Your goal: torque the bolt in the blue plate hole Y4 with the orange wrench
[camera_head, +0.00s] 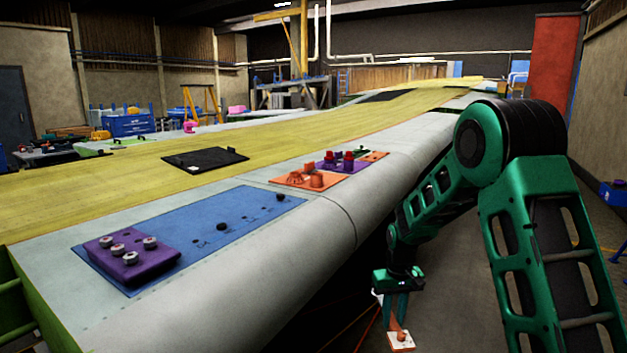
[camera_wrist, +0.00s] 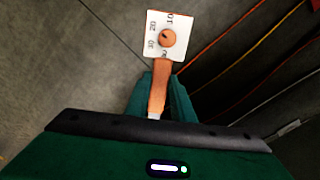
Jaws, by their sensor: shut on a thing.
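My gripper (camera_head: 396,302) hangs low beside the wing's near edge, to the right of the blue plate. It is shut on the orange wrench (camera_head: 395,325), whose white square dial points down. In the wrist view the orange wrench (camera_wrist: 160,85) sits between the fingers of my gripper (camera_wrist: 160,95), and its dial shows the numbers 10, 20 and 30. The blue plate (camera_head: 190,224) lies on the wing's grey surface, with several dark holes or bolts in a row. Hole labels are too small to read, so I cannot tell which is Y4.
A purple block (camera_head: 130,262) with several silver-topped bolts sits on the blue plate's near end. Farther along are an orange plate (camera_head: 309,181) with orange parts and a purple plate with red parts (camera_head: 347,160). A black panel (camera_head: 205,158) lies on the yellow surface. Cables cross the floor.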

